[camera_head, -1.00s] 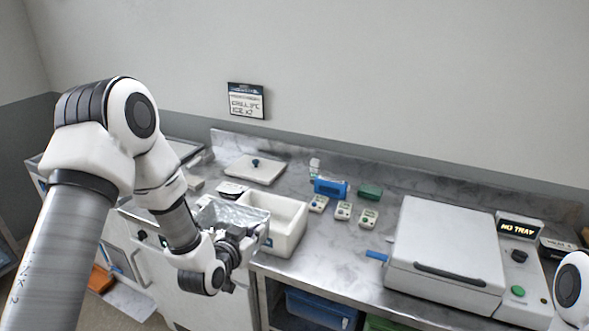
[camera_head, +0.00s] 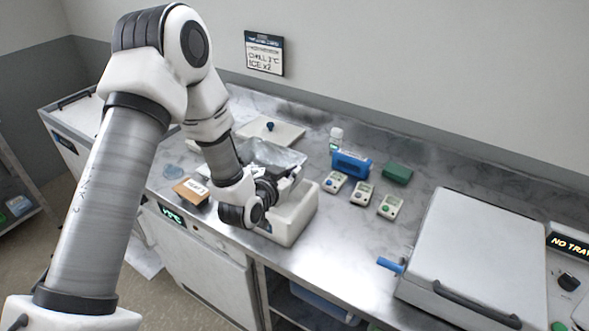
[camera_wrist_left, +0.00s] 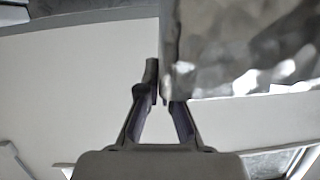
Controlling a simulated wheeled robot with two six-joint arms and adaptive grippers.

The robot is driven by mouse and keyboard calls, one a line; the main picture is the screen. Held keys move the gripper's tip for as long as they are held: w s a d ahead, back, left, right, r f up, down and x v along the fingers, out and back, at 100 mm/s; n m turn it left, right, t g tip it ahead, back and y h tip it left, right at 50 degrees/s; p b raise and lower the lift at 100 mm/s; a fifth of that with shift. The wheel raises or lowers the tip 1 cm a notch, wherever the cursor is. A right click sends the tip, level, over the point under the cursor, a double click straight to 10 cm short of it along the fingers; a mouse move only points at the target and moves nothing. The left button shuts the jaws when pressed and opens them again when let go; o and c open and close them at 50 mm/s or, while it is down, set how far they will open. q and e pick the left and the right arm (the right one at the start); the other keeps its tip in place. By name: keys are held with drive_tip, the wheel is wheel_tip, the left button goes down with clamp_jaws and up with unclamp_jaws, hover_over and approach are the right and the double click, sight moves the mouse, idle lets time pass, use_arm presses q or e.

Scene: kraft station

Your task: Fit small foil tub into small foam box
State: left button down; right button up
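The small foil tub (camera_head: 278,154) is a shiny silver open tray at the back left of the small foam box (camera_head: 297,218). The foam box is white and open-topped, near the counter's front edge. The tub overlaps the box in the head view; whether it rests in it or hangs above it I cannot tell. My left gripper (camera_head: 277,184) is at the tub's near side, partly hidden by its own wrist. In the left wrist view its fingers (camera_wrist_left: 166,100) close on the wall of the foil tub (camera_wrist_left: 245,50). My right gripper is out of view.
A brown labelled box (camera_head: 190,191) is at left. Several small meters (camera_head: 361,194), a blue case (camera_head: 351,163) and a green block (camera_head: 397,173) stand right. A large white machine (camera_head: 475,255) fills the right side.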

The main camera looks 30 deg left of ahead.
sight(293, 187)
use_arm(q)
drive_tip(key=f, duration=0.1)
drive_tip(key=w+f+b, duration=0.1)
drive_tip(key=f, duration=0.1)
drive_tip(key=shift+w+a+f, duration=0.1)
drive_tip(key=shift+w+f, duration=0.1)
drive_tip(key=shift+w, duration=0.15)
drive_tip(key=shift+s+f+b, duration=0.5)
drive_tip(key=shift+f+b, duration=0.05)
drive_tip(key=shift+b, duration=0.3)
drive_tip(key=shift+f, duration=0.25)
drive_tip(key=shift+w+f+b, duration=0.3)
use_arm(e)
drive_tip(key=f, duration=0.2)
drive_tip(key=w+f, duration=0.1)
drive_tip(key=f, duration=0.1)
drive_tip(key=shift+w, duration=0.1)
use_arm(q)
drive_tip(key=shift+s+r, duration=0.1)
drive_tip(key=shift+s, duration=0.1)
